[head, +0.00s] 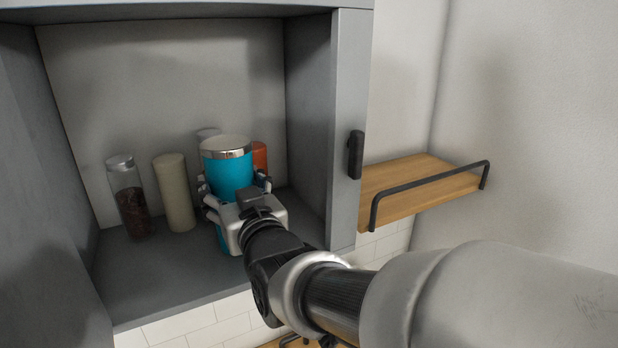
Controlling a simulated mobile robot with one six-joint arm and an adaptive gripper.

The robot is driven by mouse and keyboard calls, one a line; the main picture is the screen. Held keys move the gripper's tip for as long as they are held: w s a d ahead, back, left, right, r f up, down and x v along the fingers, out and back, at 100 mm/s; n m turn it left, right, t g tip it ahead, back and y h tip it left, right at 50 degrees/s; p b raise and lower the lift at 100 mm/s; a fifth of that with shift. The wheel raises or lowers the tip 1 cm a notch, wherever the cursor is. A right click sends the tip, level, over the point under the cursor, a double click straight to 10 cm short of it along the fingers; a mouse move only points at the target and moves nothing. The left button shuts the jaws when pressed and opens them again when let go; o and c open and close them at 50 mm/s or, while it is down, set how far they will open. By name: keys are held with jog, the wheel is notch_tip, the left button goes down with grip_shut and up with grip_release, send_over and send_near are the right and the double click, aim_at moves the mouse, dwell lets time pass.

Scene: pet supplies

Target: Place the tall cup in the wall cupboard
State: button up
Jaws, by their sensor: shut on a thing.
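The tall cup (228,174) is bright blue with a silver rim. It is upright inside the wall cupboard (180,285), towards the right of its floor. My gripper (232,196) is shut on the cup, with fingers on both sides of it. My gripper hides part of the cup's lower body. I cannot tell whether its base touches the cupboard floor. The cupboard is grey and its front is open.
A glass jar with dark contents (130,198) and a beige cylinder (175,193) stand left of the cup. An orange item (260,156) and a pale item (207,133) are partly hidden behind it. A wooden shelf with a black rail (410,185) is to the right. The cupboard's front left floor is clear.

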jog(key=shift+f+b, duration=0.1)
jog(key=shift+b, duration=0.25)
jog(key=o, duration=1.2)
jog(key=shift+o, duration=0.2)
